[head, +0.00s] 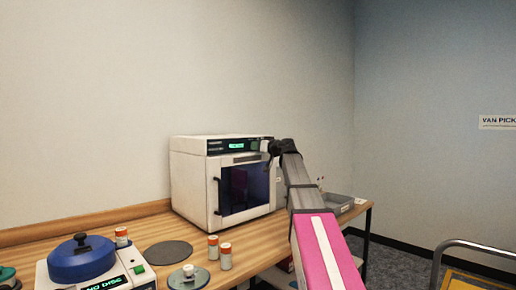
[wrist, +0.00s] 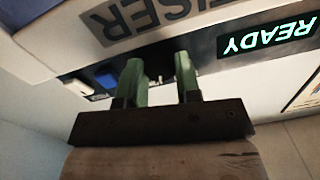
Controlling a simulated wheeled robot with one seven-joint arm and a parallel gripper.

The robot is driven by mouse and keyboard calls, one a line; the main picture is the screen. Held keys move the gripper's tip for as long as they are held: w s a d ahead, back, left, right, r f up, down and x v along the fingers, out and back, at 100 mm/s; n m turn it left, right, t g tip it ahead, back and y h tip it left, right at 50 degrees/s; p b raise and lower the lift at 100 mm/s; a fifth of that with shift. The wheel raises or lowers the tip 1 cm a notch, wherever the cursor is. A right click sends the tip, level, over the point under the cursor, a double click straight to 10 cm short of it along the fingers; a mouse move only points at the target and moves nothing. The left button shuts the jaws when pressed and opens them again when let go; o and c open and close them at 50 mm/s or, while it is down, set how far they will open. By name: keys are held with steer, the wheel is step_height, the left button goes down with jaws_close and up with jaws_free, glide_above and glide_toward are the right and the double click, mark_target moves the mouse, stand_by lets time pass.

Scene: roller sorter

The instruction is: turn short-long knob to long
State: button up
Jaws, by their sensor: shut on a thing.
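A white box-shaped machine (head: 196,180) with a dark glass door stands on the wooden bench in the head view. Its black control strip carries a lit green display. My gripper (head: 267,146) is at the right end of that strip. In the wrist view, upside down, the two green fingers of my gripper (wrist: 160,72) reach the strip and are shut on a dark knob (wrist: 159,68). The knob is mostly hidden between the fingers and against the black strip. Its pointer and any short or long marks cannot be made out.
In the wrist view a READY display (wrist: 268,38) lies right of the fingers, and a blue button (wrist: 107,77) and a white button (wrist: 78,87) lie left. A blue-lidded device (head: 84,258), several small capped jars and a grey tray (head: 338,202) stand on the bench.

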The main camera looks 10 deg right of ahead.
steer(key=shift+m, duration=1.3)
steer(key=o, duration=0.9)
steer(key=shift+s+d, duration=0.1)
steer(key=v, duration=1)
steer(key=shift+s+d, duration=0.15)
steer(key=shift+s, duration=0.1)
